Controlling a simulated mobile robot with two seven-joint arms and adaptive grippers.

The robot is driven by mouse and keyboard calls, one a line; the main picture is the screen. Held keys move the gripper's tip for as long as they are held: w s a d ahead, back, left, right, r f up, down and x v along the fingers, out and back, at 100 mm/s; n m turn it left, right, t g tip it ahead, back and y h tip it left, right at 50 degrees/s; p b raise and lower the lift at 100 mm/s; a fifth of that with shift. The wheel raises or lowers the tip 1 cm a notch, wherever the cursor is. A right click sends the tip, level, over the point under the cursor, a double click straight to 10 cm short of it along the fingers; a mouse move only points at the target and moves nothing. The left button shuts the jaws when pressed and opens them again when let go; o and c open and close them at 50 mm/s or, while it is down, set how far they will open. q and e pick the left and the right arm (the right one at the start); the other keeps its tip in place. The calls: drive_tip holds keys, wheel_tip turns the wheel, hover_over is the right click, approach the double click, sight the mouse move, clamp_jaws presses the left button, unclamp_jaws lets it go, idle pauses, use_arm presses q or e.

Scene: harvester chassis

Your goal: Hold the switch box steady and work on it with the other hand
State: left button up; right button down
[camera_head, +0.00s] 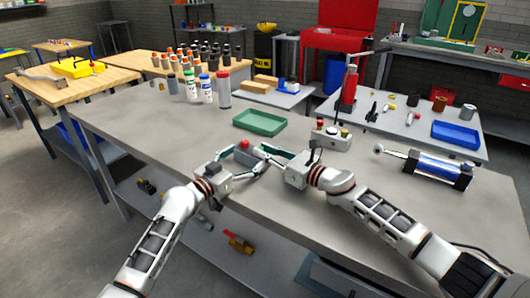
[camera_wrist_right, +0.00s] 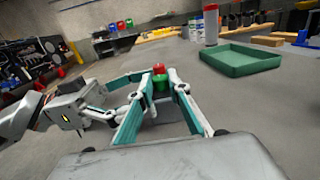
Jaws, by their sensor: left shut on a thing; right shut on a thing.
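The switch box (camera_head: 244,146) is between my two grippers on the grey bench. Its red top shows in the head view, and red and green parts of it (camera_wrist_right: 160,80) show in the right wrist view; the fingers hide most of it. My left gripper (camera_head: 241,164) is shut on it from the left. My right gripper (camera_head: 262,156) is shut on it from the right, its teal fingers (camera_wrist_right: 160,105) on either side in the wrist view. The exact contact points are hidden.
A green tray (camera_head: 260,123) lies behind the grippers. A grey box with coloured buttons (camera_head: 330,137) stands behind my right gripper, and a blue cylinder (camera_head: 438,169) lies to the right. Bottles (camera_head: 206,90) stand at the back left. The bench's left part is clear.

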drive_tip(key=shift+w+d+f+n+g+y, duration=0.1)
drive_tip(key=shift+w+d+n+g+y, duration=0.1)
drive_tip(key=shift+n+g+y, duration=0.8)
drive_tip(key=shift+w+d+f+n+g+y, duration=0.15)
drive_tip(key=shift+n+g+y, duration=0.5)
drive_tip(key=shift+g, duration=0.65)
drive_tip(key=shift+n, duration=0.25)
drive_tip(key=shift+n+g, duration=0.3)
drive_tip(key=shift+g, duration=0.3)
drive_tip(key=shift+r, duration=0.1)
drive_tip(key=c, duration=1.9)
unclamp_jaws()
drive_tip(key=shift+r, duration=0.1)
drive_tip(key=v, duration=1.2)
